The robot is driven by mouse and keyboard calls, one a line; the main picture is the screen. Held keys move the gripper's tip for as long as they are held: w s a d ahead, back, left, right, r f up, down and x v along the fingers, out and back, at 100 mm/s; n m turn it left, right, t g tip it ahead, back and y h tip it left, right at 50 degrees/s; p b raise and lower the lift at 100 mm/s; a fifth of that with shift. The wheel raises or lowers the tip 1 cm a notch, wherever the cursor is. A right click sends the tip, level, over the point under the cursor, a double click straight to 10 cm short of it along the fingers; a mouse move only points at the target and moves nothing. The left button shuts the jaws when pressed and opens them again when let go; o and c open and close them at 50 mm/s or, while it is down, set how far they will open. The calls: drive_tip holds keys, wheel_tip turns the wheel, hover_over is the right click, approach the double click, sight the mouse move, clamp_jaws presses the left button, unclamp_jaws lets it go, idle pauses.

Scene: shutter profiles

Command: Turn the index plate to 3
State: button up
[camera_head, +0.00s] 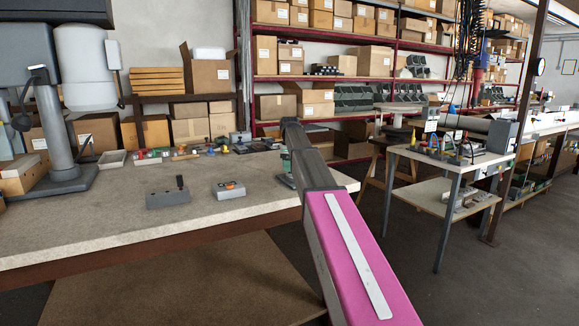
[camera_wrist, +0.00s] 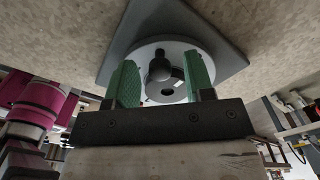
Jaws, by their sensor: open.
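In the wrist view a pale round plate (camera_wrist: 180,57) with a dark knob (camera_wrist: 160,66) sits on a grey base (camera_wrist: 228,60) on the bench. I take it for the index plate; no number on it is readable. My gripper (camera_wrist: 162,80) is open, its two green fingers on either side of the knob with gaps between. Whether the fingers touch the plate I cannot tell. In the head view my arm hides most of the plate; a little green of my gripper (camera_head: 285,160) shows at the arm's left edge.
On the bench (camera_head: 110,225) stand a grey box with a black lever (camera_head: 168,198) and a grey box with orange on top (camera_head: 229,189). Small parts lie behind. A drill-press-like machine (camera_head: 62,150) stands left, a side table (camera_head: 455,155) right. The bench front is clear.

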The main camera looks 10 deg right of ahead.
clamp_jaws()
